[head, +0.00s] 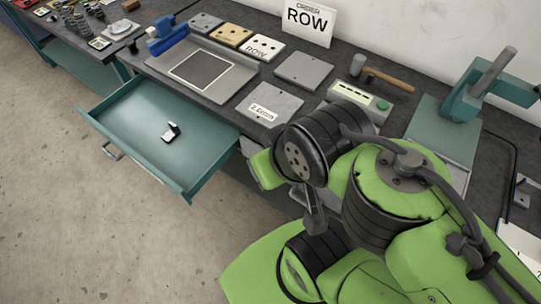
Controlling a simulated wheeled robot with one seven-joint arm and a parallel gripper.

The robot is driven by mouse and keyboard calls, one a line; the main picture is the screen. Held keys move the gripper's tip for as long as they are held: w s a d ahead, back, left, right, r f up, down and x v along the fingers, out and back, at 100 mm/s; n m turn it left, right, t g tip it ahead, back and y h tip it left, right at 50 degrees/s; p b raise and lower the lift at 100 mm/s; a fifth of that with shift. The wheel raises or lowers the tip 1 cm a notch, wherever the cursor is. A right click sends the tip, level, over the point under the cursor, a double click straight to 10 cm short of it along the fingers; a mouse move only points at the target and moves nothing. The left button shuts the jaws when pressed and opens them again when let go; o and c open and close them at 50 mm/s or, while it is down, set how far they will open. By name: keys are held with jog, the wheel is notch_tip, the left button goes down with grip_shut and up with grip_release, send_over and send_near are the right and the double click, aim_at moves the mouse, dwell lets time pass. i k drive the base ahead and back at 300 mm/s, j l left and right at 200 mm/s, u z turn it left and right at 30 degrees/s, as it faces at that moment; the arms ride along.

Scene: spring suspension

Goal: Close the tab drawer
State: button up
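The teal drawer (124,122) is pulled well out from under the workbench at the left. It is level, and its front with a metal handle (113,151) faces the lower left. A small black and silver tab-like piece (171,131) lies inside on the drawer floor. My green arm (392,182) fills the lower right, its dark joint right of the drawer's right side. My gripper is not clearly visible among the arm links, and its fingers cannot be made out. No contact between my arm and the drawer shows.
The grey workbench top (222,101) holds a metal plate with a blue clamp (168,36), several blocks, a hammer (388,79), a green-buttoned box (358,100) and a teal press (478,95). A "ROW" sign (307,22) stands behind. Bare concrete floor (50,200) lies left of the drawer.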

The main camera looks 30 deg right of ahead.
aim_at(134, 118)
jog(key=i+j+u, duration=0.1)
jog(key=u, duration=0.4)
jog(key=i+u, duration=0.1)
jog(key=u, duration=0.35)
jog(key=i+u, duration=0.15)
jog(key=u, duration=0.35)
jog(key=i+u, duration=0.15)
jog(key=u, duration=0.35)
